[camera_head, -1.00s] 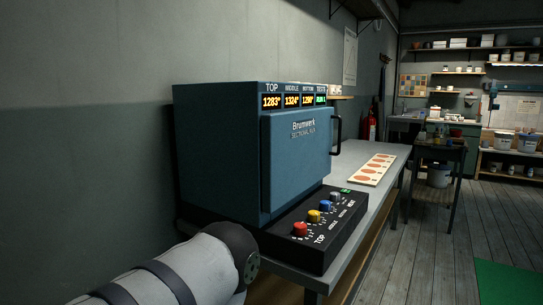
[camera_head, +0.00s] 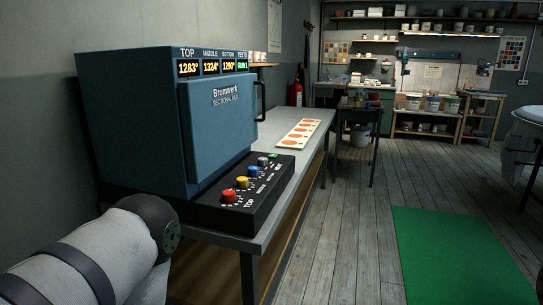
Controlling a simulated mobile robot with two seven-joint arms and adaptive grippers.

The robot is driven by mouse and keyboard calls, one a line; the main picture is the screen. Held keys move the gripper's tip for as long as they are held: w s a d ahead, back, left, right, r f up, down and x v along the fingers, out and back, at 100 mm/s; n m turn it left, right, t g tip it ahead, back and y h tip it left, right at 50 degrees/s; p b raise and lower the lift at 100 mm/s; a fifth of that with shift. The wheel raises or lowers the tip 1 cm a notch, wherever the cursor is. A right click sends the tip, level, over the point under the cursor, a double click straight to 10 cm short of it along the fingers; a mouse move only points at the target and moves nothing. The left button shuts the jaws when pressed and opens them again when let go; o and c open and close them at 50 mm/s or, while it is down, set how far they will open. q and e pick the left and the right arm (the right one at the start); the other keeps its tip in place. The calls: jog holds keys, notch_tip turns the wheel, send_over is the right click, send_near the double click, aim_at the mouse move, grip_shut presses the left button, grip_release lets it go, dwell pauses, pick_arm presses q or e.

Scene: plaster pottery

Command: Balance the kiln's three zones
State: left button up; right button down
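The blue kiln (camera_head: 135,125) stands on the grey bench at the left, its door (camera_head: 222,128) shut. Its display (camera_head: 212,67) reads TOP 1283°, MIDDLE 1324° and BOTTOM 1290°; a green TESTS readout is too small to read surely. On the black control panel (camera_head: 217,210) in front are a red knob (camera_head: 229,196) by TOP, a yellow knob (camera_head: 242,183), a blue knob (camera_head: 250,171), a grey knob (camera_head: 263,161) and a green button (camera_head: 273,155). My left arm reaches in at the lower left, near the panel's near end; its gripper is not visible. My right gripper is out of view.
A pale card with orange discs (camera_head: 299,135) lies on the bench (camera_head: 313,119) beyond the panel. A small dark table (camera_head: 358,119) stands behind. A green mat (camera_head: 448,245) lies on the wooden floor at the right. The floor between bench and mat is clear.

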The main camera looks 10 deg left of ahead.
pick_arm(q)
grip_shut()
dwell(0.3)
dwell(1.1)
